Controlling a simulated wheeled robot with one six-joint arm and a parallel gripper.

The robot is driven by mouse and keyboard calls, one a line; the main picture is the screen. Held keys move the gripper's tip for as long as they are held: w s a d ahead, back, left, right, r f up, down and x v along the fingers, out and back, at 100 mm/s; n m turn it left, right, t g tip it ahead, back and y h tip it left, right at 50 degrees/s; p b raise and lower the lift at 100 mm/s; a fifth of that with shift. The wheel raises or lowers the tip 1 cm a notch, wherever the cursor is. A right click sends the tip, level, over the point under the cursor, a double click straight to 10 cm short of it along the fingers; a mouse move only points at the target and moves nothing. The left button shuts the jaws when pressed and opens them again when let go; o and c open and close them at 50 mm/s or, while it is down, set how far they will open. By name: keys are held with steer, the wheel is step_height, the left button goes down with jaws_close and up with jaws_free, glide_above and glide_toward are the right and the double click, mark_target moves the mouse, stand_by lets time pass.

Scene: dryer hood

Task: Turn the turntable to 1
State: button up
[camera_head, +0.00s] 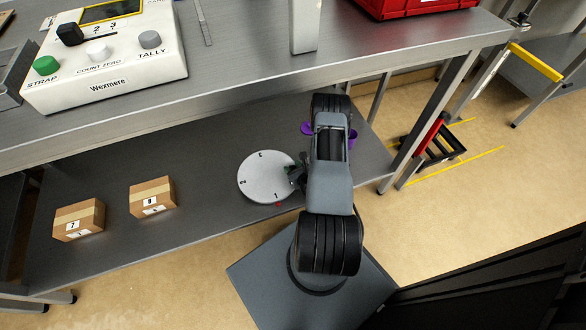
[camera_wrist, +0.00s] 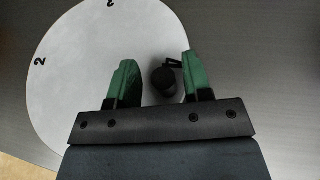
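The turntable (camera_head: 258,182) is a pale round disc on the lower shelf, marked 1, 2 and 3. In the head view 3 is at the far side, 2 at the left and 1 at the near side, close to a small red mark (camera_head: 278,205) by the rim. My gripper (camera_head: 293,175) is at the disc's right edge, partly hidden by my arm. In the wrist view the disc (camera_wrist: 75,75) shows 2 and 3. My green fingertips (camera_wrist: 160,78) are open on either side of a dark upright peg (camera_wrist: 166,82), with visible gaps; contact is not seen.
Two cardboard boxes (camera_head: 78,220) (camera_head: 153,197) stand left on the lower shelf. Purple objects (camera_head: 308,128) show behind my arm. The upper shelf above carries a white Wexmere control box (camera_head: 110,60) and a red crate (camera_head: 410,5). A table leg (camera_head: 430,120) stands at right.

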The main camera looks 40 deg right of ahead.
steer(key=shift+s+d, duration=0.1)
steer(key=shift+s+r, duration=0.1)
steer(key=shift+s, duration=0.1)
steer(key=p+v, duration=0.3)
steer(key=v, duration=1)
steer(key=shift+s+r+p, duration=0.1)
steer(key=shift+r+p, duration=0.05)
steer(key=shift+p, duration=0.15)
steer(key=shift+s, duration=0.1)
